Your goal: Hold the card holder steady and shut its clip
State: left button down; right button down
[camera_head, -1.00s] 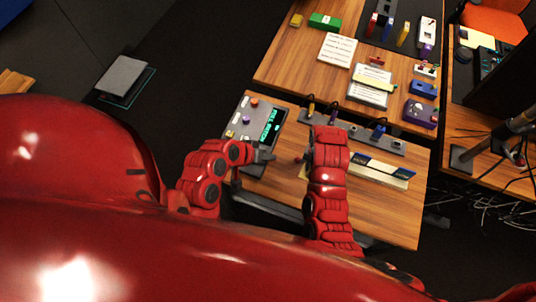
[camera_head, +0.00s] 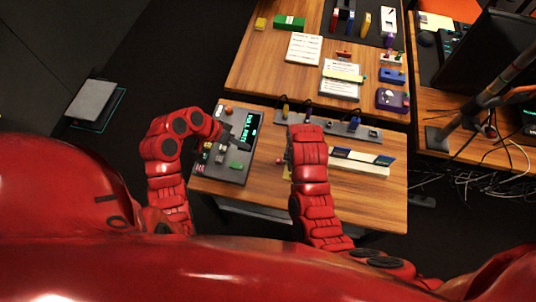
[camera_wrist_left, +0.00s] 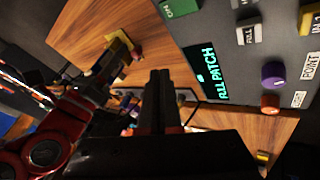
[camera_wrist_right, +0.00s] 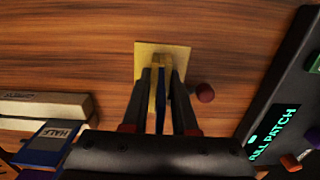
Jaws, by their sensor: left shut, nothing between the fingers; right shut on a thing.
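The card holder (camera_wrist_right: 147,58) has a yellow square base flat on the wooden desk and an upright part in yellow and blue. My right gripper (camera_wrist_right: 160,76) is shut on that upright part. A dark red ball (camera_wrist_right: 205,92) sits just right of it in the right wrist view. In the left wrist view the holder (camera_wrist_left: 117,47) stands beyond my left fingers, up and to the left. My left gripper (camera_wrist_left: 158,78) is shut and empty; in the head view (camera_head: 238,137) it is over the grey panel, left of the holder. The clip's state is unclear.
A grey strip with tools (camera_head: 342,126) runs behind. A white block with dark tabs (camera_head: 360,168) lies to the right. The desk's front right is bare.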

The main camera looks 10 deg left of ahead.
pick_arm(q)
jog(key=shift+w+a+r+m, duration=0.3)
jog(key=shift+w+a+r, duration=0.1)
jog(key=shift+a, duration=0.25)
jog(key=x, duration=0.9)
jog(key=shift+s+d, duration=0.15)
jog(key=shift+d, duration=0.1)
jog(key=d, duration=0.3)
jog(key=shift+s+f, duration=0.3)
jog(key=shift+f, duration=0.05)
jog(key=shift+s+d, duration=0.25)
jog(key=shift+d, duration=0.3)
jog(key=shift+f, duration=0.1)
